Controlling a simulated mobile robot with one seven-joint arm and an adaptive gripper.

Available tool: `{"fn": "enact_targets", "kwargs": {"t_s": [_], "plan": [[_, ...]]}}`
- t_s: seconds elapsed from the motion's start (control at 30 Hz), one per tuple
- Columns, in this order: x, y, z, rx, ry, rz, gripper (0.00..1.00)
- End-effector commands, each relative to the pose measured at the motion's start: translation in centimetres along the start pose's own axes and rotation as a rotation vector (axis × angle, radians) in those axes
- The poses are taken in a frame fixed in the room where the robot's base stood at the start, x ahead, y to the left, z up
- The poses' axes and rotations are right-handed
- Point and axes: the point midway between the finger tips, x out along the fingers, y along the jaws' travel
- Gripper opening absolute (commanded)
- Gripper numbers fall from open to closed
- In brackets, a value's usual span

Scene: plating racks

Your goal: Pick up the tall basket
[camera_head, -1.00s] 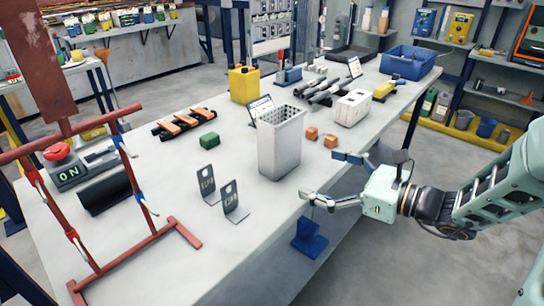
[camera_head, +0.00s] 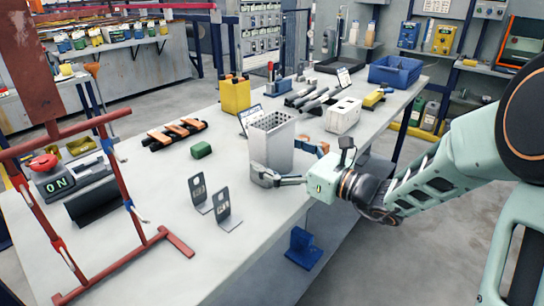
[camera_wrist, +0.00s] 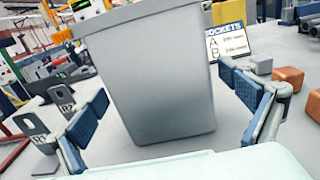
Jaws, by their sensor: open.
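In the wrist view my gripper's (camera_wrist: 165,110) blue finger pads flank the basket, with a visible gap at the right.
Two dark metal brackets (camera_head: 222,206) stand left of my gripper. Orange blocks (camera_wrist: 288,78) lie right of it. A small sign (camera_wrist: 228,42) stands behind the basket, and a white box (camera_head: 343,115) stands farther back. A red rack (camera_head: 130,190) occupies the table's left.

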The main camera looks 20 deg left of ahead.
Motion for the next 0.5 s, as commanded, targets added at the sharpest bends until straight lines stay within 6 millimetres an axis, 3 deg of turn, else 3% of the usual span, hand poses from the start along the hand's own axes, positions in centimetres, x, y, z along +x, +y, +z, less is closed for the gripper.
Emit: {"fn": "enact_targets", "kwargs": {"t_s": [0.1, 0.3, 0.5], "plan": [[1.16, 0.02, -0.09, 0.001, 0.000, 0.000, 0.96], [1.18, -0.02, -0.01, 0.001, 0.001, -0.001, 0.95], [1.16, -0.02, 0.00, 0.000, 0.000, -0.001, 0.73]]}}
